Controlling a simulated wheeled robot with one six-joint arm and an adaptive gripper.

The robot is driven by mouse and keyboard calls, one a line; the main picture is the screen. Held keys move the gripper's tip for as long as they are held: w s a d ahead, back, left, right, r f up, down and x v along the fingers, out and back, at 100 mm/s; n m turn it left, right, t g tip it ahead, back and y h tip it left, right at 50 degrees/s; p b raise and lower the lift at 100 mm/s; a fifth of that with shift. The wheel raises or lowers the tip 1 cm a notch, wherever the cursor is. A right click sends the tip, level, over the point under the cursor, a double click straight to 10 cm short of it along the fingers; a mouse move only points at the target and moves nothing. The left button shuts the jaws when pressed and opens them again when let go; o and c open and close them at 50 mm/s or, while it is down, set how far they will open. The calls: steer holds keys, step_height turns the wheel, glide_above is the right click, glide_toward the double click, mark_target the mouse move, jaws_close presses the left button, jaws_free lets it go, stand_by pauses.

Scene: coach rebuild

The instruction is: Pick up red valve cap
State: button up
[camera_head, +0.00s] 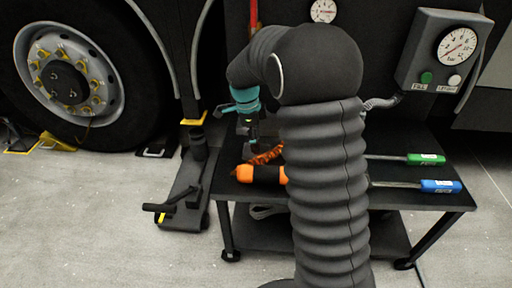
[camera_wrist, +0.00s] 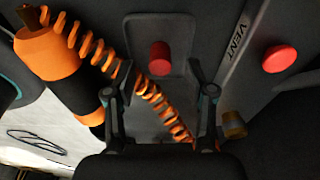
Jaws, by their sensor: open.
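A small red cylindrical piece (camera_wrist: 160,58), which looks like the red valve cap, shows in the wrist view on a dark, round-cornered plate (camera_wrist: 178,30). It lies beyond my fingertips, between their two lines and near the middle. My gripper (camera_wrist: 161,88) is open with its fingers wide apart and nothing held. In the head view my gripper (camera_head: 252,138) points down over the left part of the dark table (camera_head: 330,215). The red piece cannot be made out there, and my arm hides the middle of the table.
An orange coiled hose (camera_wrist: 150,92) runs between my fingers in the wrist view. An orange-and-black tool (camera_wrist: 65,65) is left, a round red knob (camera_wrist: 279,59) by a VENT label and a brass fitting (camera_wrist: 234,124) right. Green (camera_head: 425,159) and blue-handled (camera_head: 440,186) tools lie on the table's right.

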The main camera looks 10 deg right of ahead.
steer(key=shift+d+f, duration=0.15)
steer(key=shift+f, duration=0.9)
steer(key=c, duration=0.9)
steer(key=shift+r, duration=0.15)
step_height(320, 180, up, 4)
steer(key=shift+f, duration=0.1)
steer(key=d+r+p, duration=0.1)
steer(key=d+r, duration=0.2)
steer(key=s+d+r+p, duration=0.1)
steer(key=d+r, duration=0.3)
steer(key=s+d+r+p, duration=0.1)
steer(key=d+r, duration=0.3)
steer(key=shift+s+d+r, duration=0.2)
steer(key=shift+s+r, duration=0.05)
